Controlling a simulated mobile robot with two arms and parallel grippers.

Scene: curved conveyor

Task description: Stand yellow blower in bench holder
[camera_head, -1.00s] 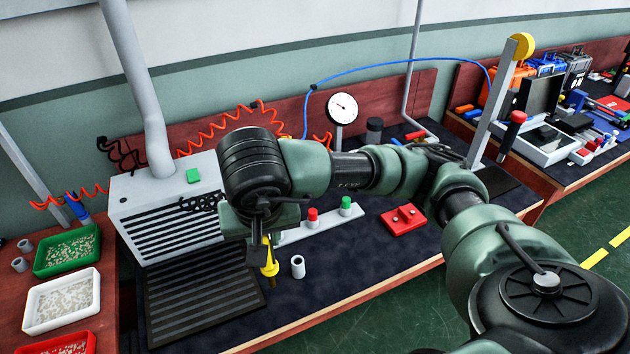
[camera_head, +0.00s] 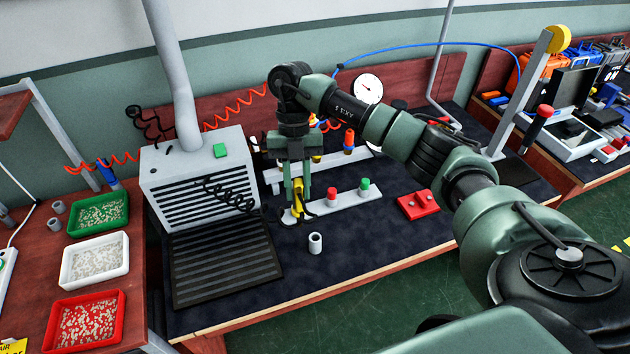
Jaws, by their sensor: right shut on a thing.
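The yellow blower (camera_head: 298,197) is between the fingers of my right gripper (camera_head: 299,196), which points down over the dark bench mat. The fingers hide part of the blower, and I cannot tell whether its lower end touches the mat. A small open grey-white cup (camera_head: 315,243) stands upright on the mat, nearer the front edge and apart from the blower. Behind the gripper, a pale rail (camera_head: 280,178) holds a few coloured tools, partly hidden by my arm. My left gripper is not in view.
A slotted fume box (camera_head: 197,185) and black grille (camera_head: 220,262) stand left of the gripper. A strip with red and green buttons (camera_head: 348,200) lies close to its right. A red block (camera_head: 417,205) is farther right. The front mat is mostly clear.

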